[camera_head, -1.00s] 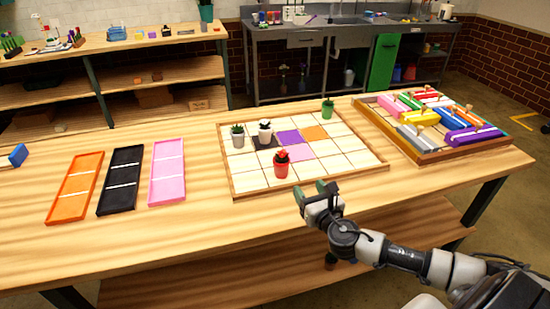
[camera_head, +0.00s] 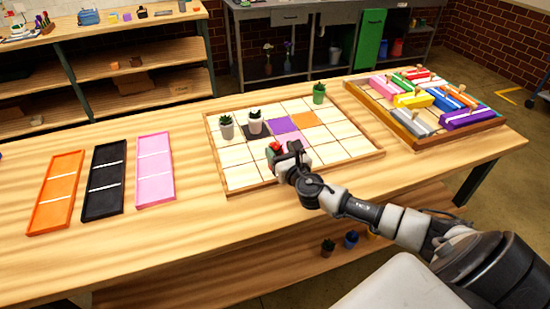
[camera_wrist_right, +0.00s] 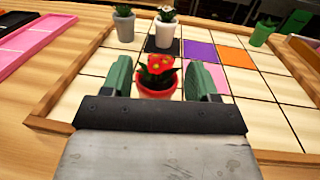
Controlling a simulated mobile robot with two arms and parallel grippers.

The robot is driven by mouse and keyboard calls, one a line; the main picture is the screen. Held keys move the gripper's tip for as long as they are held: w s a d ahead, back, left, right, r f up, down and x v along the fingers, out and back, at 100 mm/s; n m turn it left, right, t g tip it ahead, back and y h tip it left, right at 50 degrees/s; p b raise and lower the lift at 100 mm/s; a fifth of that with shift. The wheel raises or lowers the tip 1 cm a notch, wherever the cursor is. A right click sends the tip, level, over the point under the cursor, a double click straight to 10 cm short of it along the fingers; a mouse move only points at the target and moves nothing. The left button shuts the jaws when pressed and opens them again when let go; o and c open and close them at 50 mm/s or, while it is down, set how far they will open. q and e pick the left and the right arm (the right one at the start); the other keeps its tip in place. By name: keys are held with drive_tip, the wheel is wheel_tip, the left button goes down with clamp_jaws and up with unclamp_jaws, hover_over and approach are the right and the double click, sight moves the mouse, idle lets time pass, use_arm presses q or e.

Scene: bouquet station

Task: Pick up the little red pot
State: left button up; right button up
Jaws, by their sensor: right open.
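The little red pot (camera_wrist_right: 156,84) holds a plant with red flowers and stands upright on the gridded board (camera_head: 233,179). In the right wrist view it sits between the two green fingers of my right gripper (camera_wrist_right: 165,82), with a gap showing on each side. The fingers are open. In the head view my right gripper (camera_head: 285,150) is over the board's front part and hides most of the red pot (camera_head: 272,150). My left gripper is in neither current view.
A grey pot (camera_head: 227,130), a white pot (camera_head: 255,126) and a green pot (camera_head: 319,97) stand farther back on the board. Orange (camera_head: 54,195), black (camera_head: 104,182) and pink trays (camera_head: 155,172) lie left. A crate of coloured blocks (camera_head: 412,130) is at right.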

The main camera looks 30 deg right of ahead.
sight(277, 148)
drive_tip(key=w, duration=0.3)
drive_tip(key=shift+w+d+f, duration=0.1)
drive_tip(key=shift+w+d, duration=0.05)
drive_tip(key=shift+w, duration=0.1)
clamp_jaws()
